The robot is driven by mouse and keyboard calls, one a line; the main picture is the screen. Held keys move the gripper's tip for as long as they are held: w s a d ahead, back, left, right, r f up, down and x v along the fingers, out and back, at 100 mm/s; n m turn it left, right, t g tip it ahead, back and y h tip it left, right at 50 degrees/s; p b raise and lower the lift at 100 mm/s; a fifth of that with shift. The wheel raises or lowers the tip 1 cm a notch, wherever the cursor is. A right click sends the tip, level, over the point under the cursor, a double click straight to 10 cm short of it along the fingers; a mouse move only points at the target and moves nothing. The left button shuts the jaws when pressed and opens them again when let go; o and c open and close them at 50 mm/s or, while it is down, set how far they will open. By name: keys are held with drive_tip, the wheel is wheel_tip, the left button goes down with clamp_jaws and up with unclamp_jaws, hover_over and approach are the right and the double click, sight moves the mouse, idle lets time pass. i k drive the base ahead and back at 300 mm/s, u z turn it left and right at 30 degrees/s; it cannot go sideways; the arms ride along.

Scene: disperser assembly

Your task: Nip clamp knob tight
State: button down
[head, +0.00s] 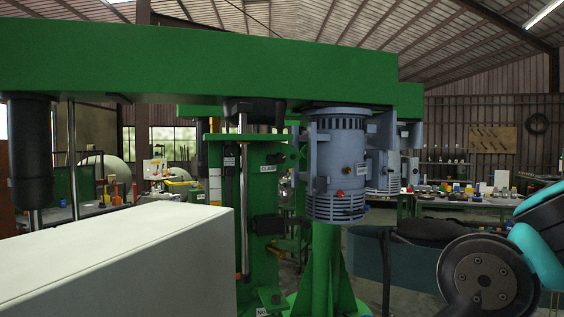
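The green disperser frame (225,65) fills the middle of the head view, with a thick beam across the top. A small white label reading "CLAMP" (268,169) sits on its green upright. A dark part (268,225) sticks out from the upright below this label. It may be the clamp knob, but I cannot tell for sure, nor how tight it is. My gripper is not in view. Only teal and black links of my arm show at the lower right, apart from the disperser.
A blue-grey motor (338,165) hangs under the beam, right of the upright. A black cylinder (30,150) hangs at the far left. A pale box-like surface (120,260) blocks the lower left. A bench with many small items (470,200) stands behind at right.

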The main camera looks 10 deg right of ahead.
sight(280, 157)
drive_tip(key=z, duration=0.25)
drive_tip(key=i, duration=1.8)
drive_tip(key=z, duration=0.1)
